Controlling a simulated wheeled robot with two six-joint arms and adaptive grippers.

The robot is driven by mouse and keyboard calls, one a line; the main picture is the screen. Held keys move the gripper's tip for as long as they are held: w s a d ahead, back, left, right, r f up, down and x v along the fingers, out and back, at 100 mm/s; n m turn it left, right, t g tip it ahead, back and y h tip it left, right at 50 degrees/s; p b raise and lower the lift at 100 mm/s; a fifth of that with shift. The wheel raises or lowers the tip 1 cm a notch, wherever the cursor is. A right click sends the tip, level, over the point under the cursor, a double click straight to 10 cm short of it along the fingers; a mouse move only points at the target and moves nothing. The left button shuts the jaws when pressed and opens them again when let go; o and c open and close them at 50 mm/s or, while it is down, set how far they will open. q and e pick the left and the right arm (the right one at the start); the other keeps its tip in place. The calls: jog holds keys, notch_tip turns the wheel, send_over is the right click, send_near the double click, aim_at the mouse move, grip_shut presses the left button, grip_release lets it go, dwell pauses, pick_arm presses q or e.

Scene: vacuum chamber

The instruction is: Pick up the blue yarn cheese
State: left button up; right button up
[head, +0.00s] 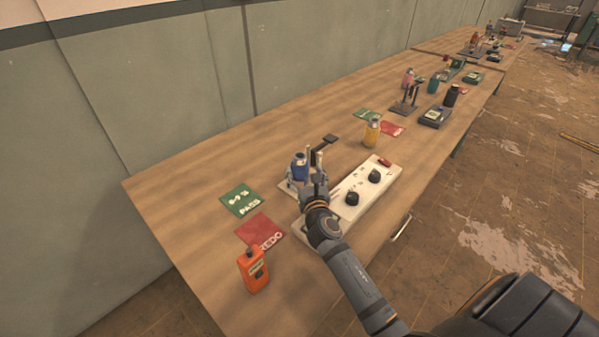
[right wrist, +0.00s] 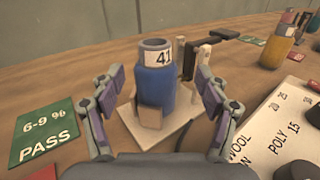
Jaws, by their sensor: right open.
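The blue yarn cheese (right wrist: 157,82) stands upright on a light plate (right wrist: 150,128), with a white label reading 41 near its top. In the head view the blue yarn cheese (head: 299,168) is partly hidden by my right gripper (head: 304,174). In the right wrist view my right gripper (right wrist: 158,90) is open, with one finger on each side of the blue yarn cheese and a visible gap to each. My left gripper is not in view.
A white panel with black knobs (head: 366,193) lies right of the cheese. A dark upright lever (head: 324,145) stands just behind. A yellow yarn cheese (head: 372,131) stands farther along the table.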

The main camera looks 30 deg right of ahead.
aim_at(301, 164)
jog(key=x, duration=0.4)
jog(key=shift+w+a+r, duration=0.15)
jog(key=shift+w+r, duration=0.15)
jog(key=shift+w, duration=0.1)
jog(key=shift+w+f, duration=0.1)
jog(key=shift+w, duration=0.25)
jog(key=shift+s, duration=0.1)
jog(key=shift+c, duration=0.6)
jog(key=c, duration=1.2)
